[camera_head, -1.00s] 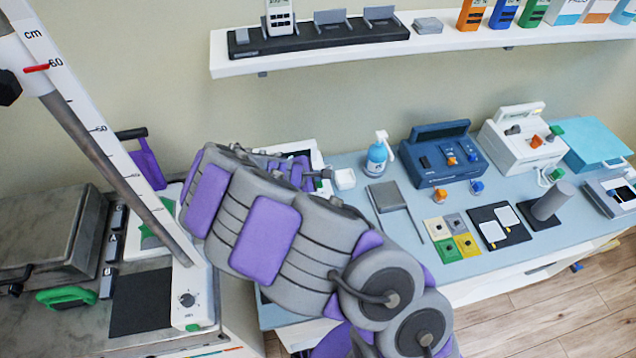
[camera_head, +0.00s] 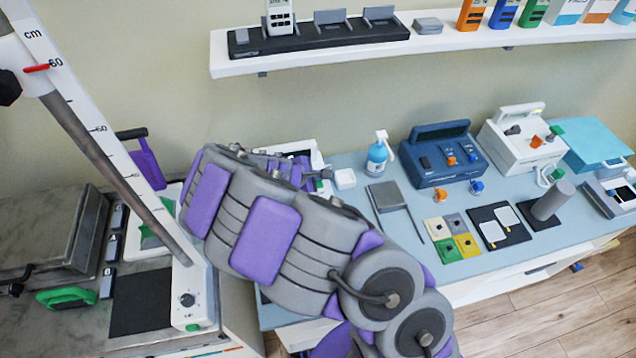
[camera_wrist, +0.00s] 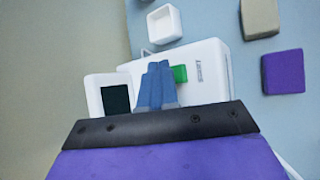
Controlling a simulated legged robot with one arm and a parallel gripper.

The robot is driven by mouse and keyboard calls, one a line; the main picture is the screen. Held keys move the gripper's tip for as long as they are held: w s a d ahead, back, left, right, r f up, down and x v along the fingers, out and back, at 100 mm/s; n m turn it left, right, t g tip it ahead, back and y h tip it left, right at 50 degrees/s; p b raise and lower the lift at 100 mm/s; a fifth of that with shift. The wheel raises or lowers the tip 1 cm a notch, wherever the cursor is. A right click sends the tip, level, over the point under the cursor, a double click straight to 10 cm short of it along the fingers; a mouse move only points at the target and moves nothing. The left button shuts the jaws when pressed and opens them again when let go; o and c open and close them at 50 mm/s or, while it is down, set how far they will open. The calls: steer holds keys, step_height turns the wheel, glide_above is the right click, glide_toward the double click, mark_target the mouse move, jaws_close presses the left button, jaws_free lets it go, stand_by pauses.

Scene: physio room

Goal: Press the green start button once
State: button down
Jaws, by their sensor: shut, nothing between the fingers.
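In the wrist view, a green button (camera_wrist: 180,73) sits on the face of a white device (camera_wrist: 207,65), right beside a small printed label. A dark screen in a white frame (camera_wrist: 115,98) is on the left. My gripper (camera_wrist: 158,66) is shut and empty, its bluish fingertips over the white device just left of the green button. I cannot tell whether they touch the device. In the head view, the white device (camera_head: 318,153) stands at the left end of the blue counter, mostly hidden behind my arm.
A small white open box (camera_wrist: 164,24) lies close to the device; it shows in the head view too (camera_head: 345,179). Purple (camera_wrist: 283,72) and beige (camera_wrist: 260,17) blocks are at the right. A shelf (camera_head: 450,40) runs above the counter; a spray bottle (camera_head: 376,155) stands further right.

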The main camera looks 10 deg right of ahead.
steer(key=shift+f, duration=0.15)
steer(key=shift+f, duration=0.2)
steer(key=shift+f+b, duration=0.35)
steer(key=shift+f, duration=0.1)
stand_by(0.8)
steer(key=shift+r, duration=0.1)
steer(key=shift+r+p, duration=0.7)
steer(key=shift+r, duration=0.1)
steer(key=shift+r, duration=0.1)
step_height(320, 180, up, 5)
steer(key=p, duration=0.3)
steer(key=shift+p, duration=0.35)
stand_by(0.6)
